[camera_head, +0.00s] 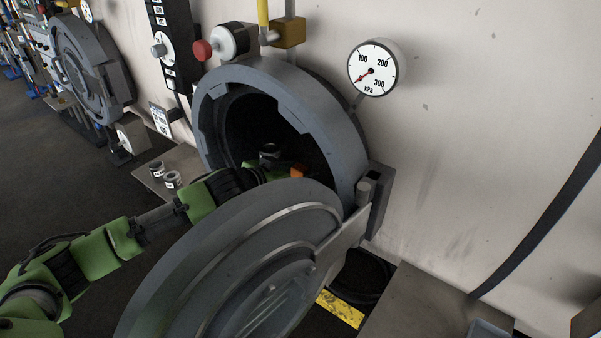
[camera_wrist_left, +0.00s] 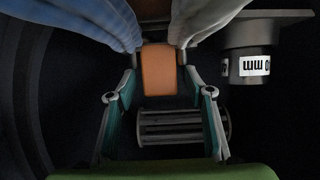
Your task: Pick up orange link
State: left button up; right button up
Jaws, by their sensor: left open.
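In the head view the orange link (camera_head: 299,171) is a small patch at the round opening, just above the door's rim. My left gripper (camera_wrist_left: 160,86) is open, with one finger on each side of the link's lower end; I cannot tell whether they touch it. In the head view my left arm reaches into the opening and the fingers are hidden behind the door.
The round grey door (camera_head: 250,250) stands open in front of the vessel's ring (camera_head: 312,98). A labelled cylinder (camera_wrist_left: 249,65) and a slatted roller (camera_wrist_left: 184,128) show inside. Small cans (camera_head: 172,180) stand at left. A pressure gauge (camera_head: 374,68) is on the wall.

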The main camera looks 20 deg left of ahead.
pick_arm(q)
jog(key=shift+w+d+f, duration=0.2)
jog(key=shift+w, duration=0.2)
jog(key=shift+s, duration=0.1)
jog(key=c, duration=1.3)
jog(key=shift+o, duration=0.2)
jog(key=shift+a+r, duration=0.1)
jog(key=shift+r, duration=0.05)
